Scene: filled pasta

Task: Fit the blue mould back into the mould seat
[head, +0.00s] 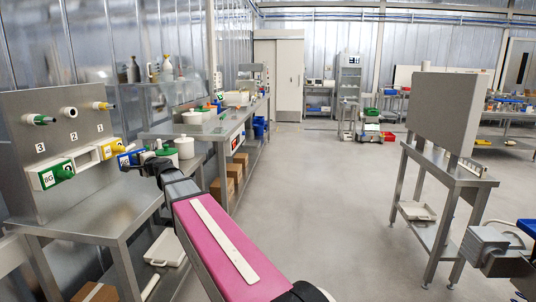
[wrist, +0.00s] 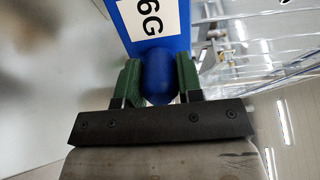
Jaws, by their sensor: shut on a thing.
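The blue mould (head: 129,159) with a white label is held at the end of my arm, in front of the bench at the left. In the wrist view the blue mould (wrist: 180,43) reads 6G, and its rounded blue knob sits between the two green finger pads. My gripper (wrist: 159,80) is shut on that knob; in the head view my gripper (head: 147,158) is small and dark. A white mould seat (head: 88,158) shows an open space between the green mould 8G (head: 56,173) and the yellow mould (head: 111,148). The blue mould appears just right of the yellow one; contact cannot be told.
A grey upright panel (head: 50,112) with several nozzles and the numbers 3, 2, 1 stands behind the moulds. Another bench with a panel (head: 445,120) stands far right. The floor between is clear.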

